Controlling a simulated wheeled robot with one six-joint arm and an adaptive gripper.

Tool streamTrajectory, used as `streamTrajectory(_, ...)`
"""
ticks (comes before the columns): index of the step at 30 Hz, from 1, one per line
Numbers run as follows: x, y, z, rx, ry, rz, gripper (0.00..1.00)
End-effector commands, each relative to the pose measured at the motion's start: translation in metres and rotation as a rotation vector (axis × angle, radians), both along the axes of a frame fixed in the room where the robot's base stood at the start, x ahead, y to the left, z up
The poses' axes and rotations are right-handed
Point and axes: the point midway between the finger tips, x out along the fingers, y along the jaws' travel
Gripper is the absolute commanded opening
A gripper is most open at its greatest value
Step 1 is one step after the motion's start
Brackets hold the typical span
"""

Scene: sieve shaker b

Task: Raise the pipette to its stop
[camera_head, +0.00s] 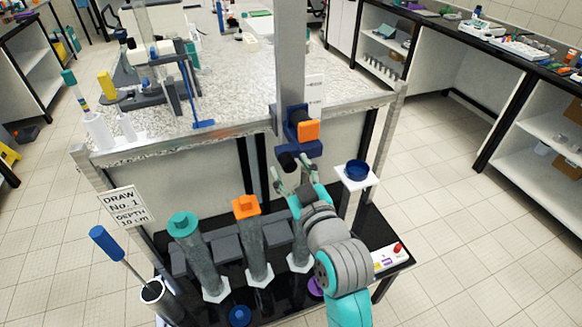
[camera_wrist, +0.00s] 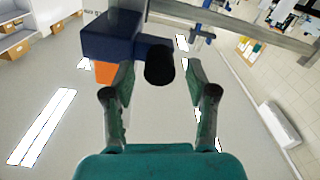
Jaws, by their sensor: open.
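A dark blue carriage (camera_head: 303,131) with an orange block (camera_head: 308,131) sits on the grey vertical column (camera_head: 291,60). A black round handle (camera_head: 288,161) sticks out from it towards me. I cannot make out a separate pipette tube on the carriage. My gripper (camera_head: 294,175) is open just below and in front of the handle. In the wrist view the carriage (camera_wrist: 108,35) is at upper left, and the black handle (camera_wrist: 160,65) shows between the spread fingertips of my gripper (camera_wrist: 158,75). Gaps show on both sides, so the fingers are not closed on it.
Cylinders with a teal cap (camera_head: 183,224) and an orange cap (camera_head: 246,206) stand in the black lower bench, left of my arm. A blue dish (camera_head: 357,170) rests on a white stand at right.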

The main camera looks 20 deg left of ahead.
Motion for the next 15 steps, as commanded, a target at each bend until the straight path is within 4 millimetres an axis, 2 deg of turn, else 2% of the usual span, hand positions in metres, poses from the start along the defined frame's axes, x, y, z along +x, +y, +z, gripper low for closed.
streamTrajectory(11,0.0060,0.0041,0.0005,0.001,-0.001,-0.001,0.57)
streamTrajectory(12,0.0060,0.0041,0.0005,0.001,-0.001,-0.001,0.55)
streamTrajectory(15,0.0060,0.0041,0.0005,0.001,-0.001,-0.001,0.30)
